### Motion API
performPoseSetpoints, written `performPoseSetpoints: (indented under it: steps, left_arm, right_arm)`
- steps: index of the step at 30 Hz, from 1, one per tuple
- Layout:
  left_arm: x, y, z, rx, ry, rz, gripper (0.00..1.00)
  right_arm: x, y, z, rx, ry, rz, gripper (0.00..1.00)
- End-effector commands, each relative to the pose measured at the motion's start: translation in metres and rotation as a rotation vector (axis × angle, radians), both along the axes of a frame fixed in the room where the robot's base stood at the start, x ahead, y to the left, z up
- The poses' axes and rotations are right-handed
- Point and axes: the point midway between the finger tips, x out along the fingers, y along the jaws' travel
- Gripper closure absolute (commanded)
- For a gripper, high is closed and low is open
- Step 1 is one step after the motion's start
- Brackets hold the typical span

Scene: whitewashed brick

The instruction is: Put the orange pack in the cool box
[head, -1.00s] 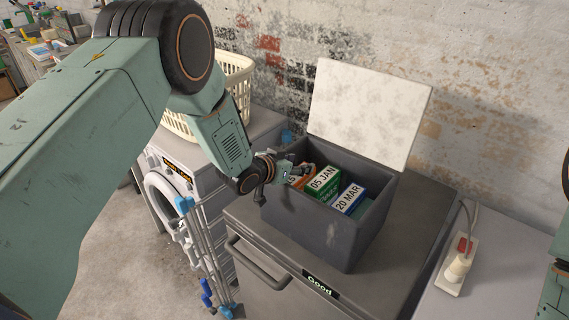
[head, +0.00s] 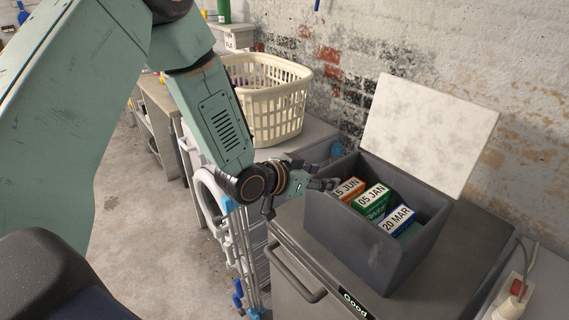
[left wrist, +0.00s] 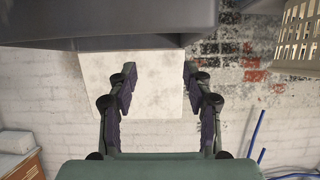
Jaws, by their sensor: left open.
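The orange pack (head: 349,189), marked 15 JUN, is inside the grey cool box (head: 352,243), at its left end. Its lower part is hidden by the box wall. The white lid (head: 430,133) stands open behind. My left gripper (head: 322,185) is open and empty at the box's left rim, close to the orange pack. I cannot tell whether they touch. In the left wrist view its fingers (left wrist: 159,78) are spread with nothing between them. The box wall (left wrist: 110,40) crosses the top there, with the lid (left wrist: 150,90) beyond. My right gripper is out of view.
A green pack (head: 371,200) and a blue pack (head: 397,219) sit beside the orange one in the box. The box stands on a grey cabinet (head: 310,268). A cream laundry basket (head: 270,105) stands behind my left arm. A plug and socket (head: 515,290) are at the right.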

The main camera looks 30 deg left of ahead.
Motion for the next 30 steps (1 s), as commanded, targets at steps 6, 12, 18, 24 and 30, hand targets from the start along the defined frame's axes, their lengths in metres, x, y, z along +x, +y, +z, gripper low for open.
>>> performPoseSetpoints:
  steps: [6,12,18,24,30]
  left_arm:
    - [-0.007,-0.001,-0.011,0.000,0.031,0.007,0.50]
    - [-0.093,-0.006,-0.109,0.009,0.345,0.094,0.50]
    - [-0.240,0.000,-0.197,0.073,0.758,0.234,0.50]
    - [-0.355,0.012,-0.223,0.157,1.037,0.341,0.50]
    - [-0.390,0.017,-0.224,0.188,1.119,0.378,0.50]
  right_arm:
    - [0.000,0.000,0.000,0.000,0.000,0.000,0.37]
    - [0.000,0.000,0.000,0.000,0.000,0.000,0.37]
    - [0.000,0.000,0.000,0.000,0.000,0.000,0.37]
    - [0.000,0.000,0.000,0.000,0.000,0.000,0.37]
    - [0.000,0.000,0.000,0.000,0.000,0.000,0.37]
